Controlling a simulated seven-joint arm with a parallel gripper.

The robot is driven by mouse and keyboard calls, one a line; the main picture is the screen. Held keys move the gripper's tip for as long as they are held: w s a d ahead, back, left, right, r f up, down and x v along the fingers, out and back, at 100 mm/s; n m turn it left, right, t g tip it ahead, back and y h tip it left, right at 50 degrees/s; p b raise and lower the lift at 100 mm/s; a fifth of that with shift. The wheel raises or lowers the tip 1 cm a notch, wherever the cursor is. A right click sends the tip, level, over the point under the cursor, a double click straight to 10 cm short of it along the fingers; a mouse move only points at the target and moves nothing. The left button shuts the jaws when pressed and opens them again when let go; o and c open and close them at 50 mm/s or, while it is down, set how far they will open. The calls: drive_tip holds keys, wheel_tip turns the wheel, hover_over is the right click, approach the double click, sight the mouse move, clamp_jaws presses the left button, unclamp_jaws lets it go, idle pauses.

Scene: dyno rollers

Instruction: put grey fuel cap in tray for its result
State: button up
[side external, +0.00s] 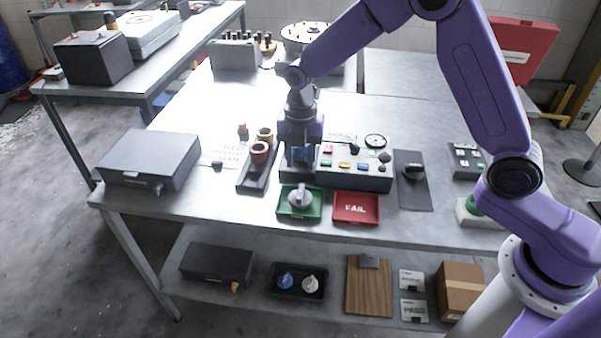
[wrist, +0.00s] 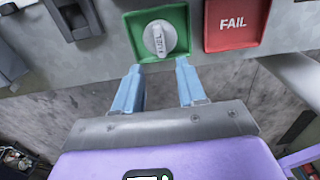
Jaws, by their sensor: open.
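The grey fuel cap (side external: 299,197) lies in the green tray (side external: 286,208) at the front of the bench. The wrist view shows the cap (wrist: 160,38), with "FUEL" lettering on its raised grip, inside the green tray (wrist: 136,52). The red FAIL tray (side external: 341,217) stands just right of it and also shows in the wrist view (wrist: 214,41). My gripper (side external: 301,158) is above the bench behind the green tray. In the wrist view its two blue fingers (wrist: 158,72) are apart and empty, clear of the cap.
A control box (side external: 354,180) with buttons and a dial stands behind the trays. A rack with red and yellow rollers (side external: 258,166) is to the left. A grey case (side external: 150,158) sits at the left bench corner. The lower shelf holds a black tray (side external: 298,295) with two caps.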

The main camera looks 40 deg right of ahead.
drive_tip(key=shift+r, duration=1.35)
drive_tip(key=shift+s, duration=0.1)
drive_tip(key=s+d+r+m, duration=0.2)
drive_tip(key=s+d+m, duration=0.1)
drive_tip(key=s, duration=0.8)
drive_tip(key=s+d+r+m, duration=0.2)
drive_tip(key=s+d+m, duration=0.2)
drive_tip(key=s, duration=0.7)
drive_tip(key=s+d+r+m, duration=0.2)
drive_tip(key=s+d+m, duration=0.1)
drive_tip(key=s+m, duration=0.4)
drive_tip(key=s, duration=0.3)
drive_tip(key=shift+s+d+r, duration=0.35)
drive_tip(key=shift+s+d, duration=0.05)
